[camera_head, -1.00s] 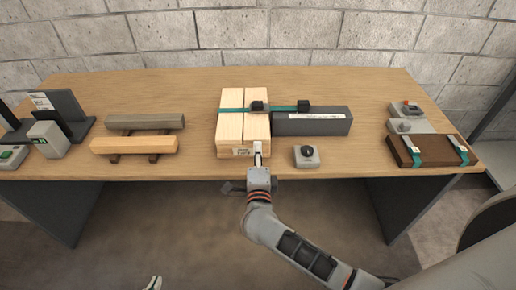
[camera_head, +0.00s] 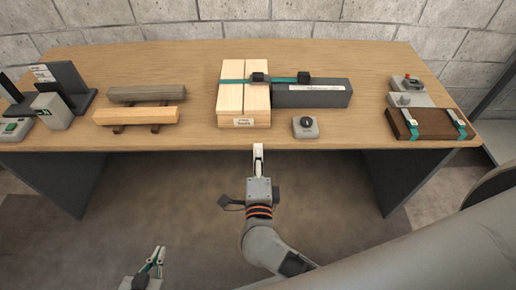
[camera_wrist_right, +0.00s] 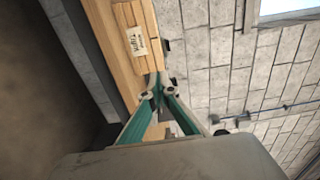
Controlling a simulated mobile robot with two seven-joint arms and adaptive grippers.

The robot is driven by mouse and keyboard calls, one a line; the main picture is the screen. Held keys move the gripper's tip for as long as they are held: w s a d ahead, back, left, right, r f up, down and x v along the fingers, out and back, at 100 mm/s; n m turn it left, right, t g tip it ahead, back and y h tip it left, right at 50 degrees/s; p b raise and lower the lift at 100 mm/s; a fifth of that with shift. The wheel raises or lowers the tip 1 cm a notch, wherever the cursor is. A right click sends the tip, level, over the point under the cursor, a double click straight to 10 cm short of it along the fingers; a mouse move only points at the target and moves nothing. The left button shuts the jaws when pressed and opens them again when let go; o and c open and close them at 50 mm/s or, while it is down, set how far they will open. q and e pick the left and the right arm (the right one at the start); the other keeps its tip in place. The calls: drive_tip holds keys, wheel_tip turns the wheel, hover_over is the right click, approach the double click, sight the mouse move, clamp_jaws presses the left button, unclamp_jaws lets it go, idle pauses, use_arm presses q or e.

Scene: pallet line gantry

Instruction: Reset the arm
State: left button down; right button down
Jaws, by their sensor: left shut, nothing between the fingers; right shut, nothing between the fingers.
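My right gripper (camera_head: 258,152) is in front of the table's front edge in the head view, below the pale wooden block stack (camera_head: 244,104). It is shut and holds nothing. In the right wrist view its green-sided fingers (camera_wrist_right: 157,90) come together at the tips, and the stack's labelled face (camera_wrist_right: 136,42) shows beyond them. My left gripper (camera_head: 158,256) is low in the head view, over the floor, left of the right arm. It is shut and empty, apart from any object.
The wooden table (camera_head: 350,148) carries a dark grey bar (camera_head: 312,98), a knob box (camera_head: 305,127), two beams on supports (camera_head: 138,116), a brown strapped board (camera_head: 430,124) and a green-button box (camera_head: 14,129). The floor before the table is clear.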

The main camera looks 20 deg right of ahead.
idle(0.4)
drive_tip(key=s+a+f+n+y, duration=0.25)
drive_tip(key=s+n+y, duration=0.25)
drive_tip(key=n+y, duration=0.85)
drive_tip(key=s+d+f+n+g+h, duration=0.2)
drive_tip(key=s+d+f+n+g, duration=0.1)
drive_tip(key=f+n, duration=0.3)
drive_tip(key=s+d+f+n+g+h, duration=0.3)
drive_tip(key=s+d+f+n, duration=0.2)
drive_tip(key=f, duration=0.5)
drive_tip(key=shift+s+d+n+g+h, duration=0.35)
drive_tip(key=shift+s+n, duration=0.2)
drive_tip(key=shift+s, duration=0.2)
drive_tip(key=shift+r, duration=0.1)
